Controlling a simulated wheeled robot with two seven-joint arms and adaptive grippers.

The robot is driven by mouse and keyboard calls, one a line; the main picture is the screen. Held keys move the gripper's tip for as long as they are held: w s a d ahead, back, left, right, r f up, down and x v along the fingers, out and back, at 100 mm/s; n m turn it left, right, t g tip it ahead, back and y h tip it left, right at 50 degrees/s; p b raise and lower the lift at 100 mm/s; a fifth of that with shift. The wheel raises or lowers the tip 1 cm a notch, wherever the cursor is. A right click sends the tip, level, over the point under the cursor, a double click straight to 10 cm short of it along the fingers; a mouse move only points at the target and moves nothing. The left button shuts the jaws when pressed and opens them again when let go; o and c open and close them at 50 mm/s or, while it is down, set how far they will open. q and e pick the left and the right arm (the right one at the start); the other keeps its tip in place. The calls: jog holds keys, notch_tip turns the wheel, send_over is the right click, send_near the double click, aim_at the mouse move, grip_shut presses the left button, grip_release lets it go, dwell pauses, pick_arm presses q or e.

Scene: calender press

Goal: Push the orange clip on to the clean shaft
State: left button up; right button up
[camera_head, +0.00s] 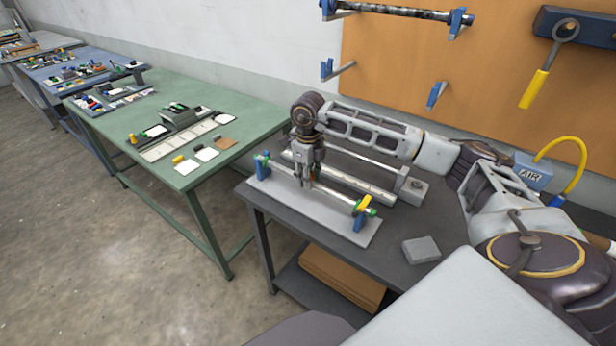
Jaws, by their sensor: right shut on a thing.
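A thin grey shaft (335,198) lies level across two blue stands on a light grey base plate (290,204), on the dark table. Green marks show near both of its ends. An orange-yellow piece (364,202), which looks like the orange clip, is at the shaft's right end by the right blue stand; I cannot tell how far it is seated. My right gripper (307,185) points straight down, left of the shaft's middle, with its fingers shut on the shaft. The fingers hide that stretch of shaft. My left gripper is not in view.
Behind the shaft lie long silver rollers (352,181) with a grey block (411,190) at their right end. A loose grey block (421,249) lies at the front right. A green table (190,95) with parts stands at left. A tool board (430,80) is behind.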

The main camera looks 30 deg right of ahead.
jog(key=shift+f, duration=0.1)
jog(key=o, duration=1)
jog(key=shift+r, duration=6.05)
